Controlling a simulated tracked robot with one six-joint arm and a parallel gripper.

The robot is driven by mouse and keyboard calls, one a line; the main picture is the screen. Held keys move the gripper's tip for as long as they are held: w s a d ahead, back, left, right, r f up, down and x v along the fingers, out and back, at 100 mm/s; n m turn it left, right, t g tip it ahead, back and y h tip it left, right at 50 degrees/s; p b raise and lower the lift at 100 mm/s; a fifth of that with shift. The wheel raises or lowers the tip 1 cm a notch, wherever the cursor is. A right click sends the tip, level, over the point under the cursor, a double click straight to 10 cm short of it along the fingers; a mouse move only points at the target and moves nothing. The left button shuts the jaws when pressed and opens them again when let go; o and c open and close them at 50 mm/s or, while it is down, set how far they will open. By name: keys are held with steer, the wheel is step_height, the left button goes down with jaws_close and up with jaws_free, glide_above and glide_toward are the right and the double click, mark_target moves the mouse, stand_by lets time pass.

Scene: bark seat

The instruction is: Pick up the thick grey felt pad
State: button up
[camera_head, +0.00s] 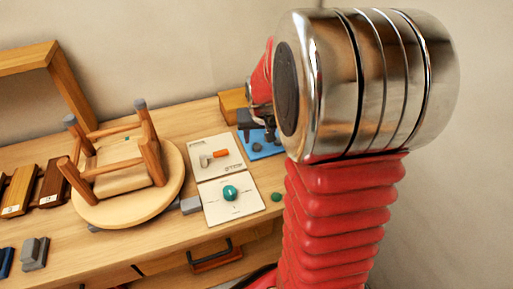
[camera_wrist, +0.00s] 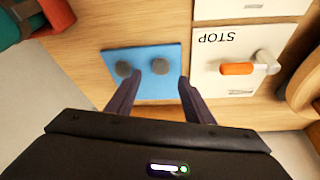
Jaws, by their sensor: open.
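Two round dark grey pads lie side by side on a blue mat (camera_wrist: 150,90). In the wrist view one is at the left (camera_wrist: 123,68) and the other at the right (camera_wrist: 160,66); I cannot tell which is thicker. One grey pad (camera_head: 258,147) shows in the head view on the mat (camera_head: 268,152), which my arm partly hides. My gripper (camera_wrist: 156,84) is open and empty, its fingertips pointing at the mat just short of the pads. In the head view my gripper (camera_head: 257,134) is small and partly hidden behind my arm.
A yellowish box (camera_head: 233,104) stands behind the mat.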

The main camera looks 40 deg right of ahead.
mark_target(257, 145)
steer(key=shift+f, duration=0.1)
steer(key=shift+x, duration=2.55)
steer(key=shift+w+a, duration=0.1)
steer(key=c, duration=1.1)
